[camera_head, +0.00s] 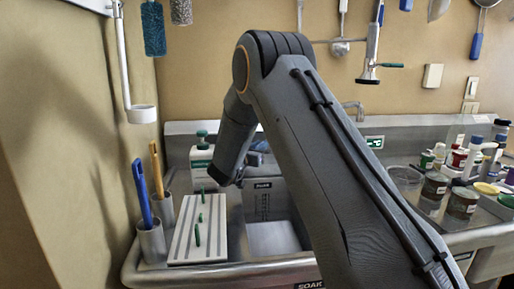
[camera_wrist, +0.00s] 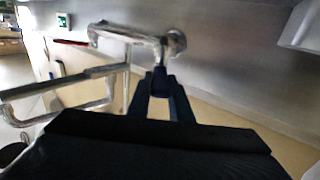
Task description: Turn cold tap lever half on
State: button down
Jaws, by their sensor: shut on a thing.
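In the wrist view, a shiny metal tap (camera_wrist: 128,36) runs from a round flange on the steel wall. My gripper (camera_wrist: 159,80) points up at it from below, with its two dark fingers closed together on a small part just under the tap body near the flange, seemingly the lever. The fingers hide most of that part, so its angle is hard to tell. In the head view my arm covers this place, and the fingertips are hidden. A tap spout (camera_head: 356,108) shows to the right of my arm, above a green label (camera_head: 374,142).
Metal bars (camera_wrist: 65,84) cross the left of the wrist view. In the head view a white ribbed board (camera_head: 188,246) with green pegs, brushes in metal cups (camera_head: 152,243) and a white bottle (camera_head: 201,165) stand left of the basin (camera_head: 273,238). Several jars (camera_head: 462,202) crowd the right.

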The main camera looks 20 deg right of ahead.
jog(key=c, duration=1.6)
grip_release()
jog(key=shift+a, duration=0.1)
jog(key=b+v, duration=0.1)
jog(key=v, duration=0.6)
jog(key=shift+s+a, duration=0.2)
jog(key=shift+s, duration=0.1)
jog(key=shift+r, duration=0.1)
